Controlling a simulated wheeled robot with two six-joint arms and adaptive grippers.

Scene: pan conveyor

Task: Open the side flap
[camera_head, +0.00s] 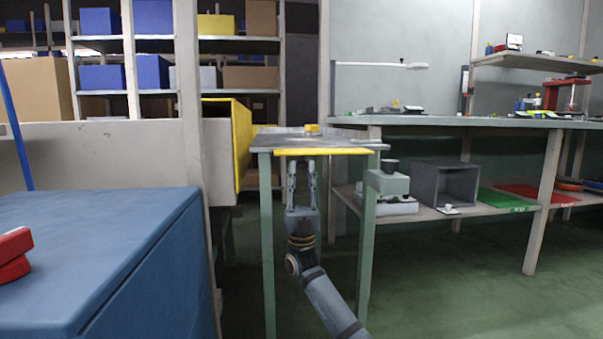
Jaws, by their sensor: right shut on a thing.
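A grey-topped table with green legs (265,230) stands ahead of me. A yellow strip, seemingly the edge of the side flap (340,152), runs along its near side, about level with the top. My right gripper (301,164) points up from below, with its fingertips at the left part of this yellow edge. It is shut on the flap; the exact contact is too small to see. My left gripper is not in view.
A blue box-like surface (95,240) with a red object (14,255) fills the lower left. A yellow panel (241,145) stands upright left of the table. A workbench (450,121) with a lower shelf stands at right. Green floor (460,290) is clear at lower right.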

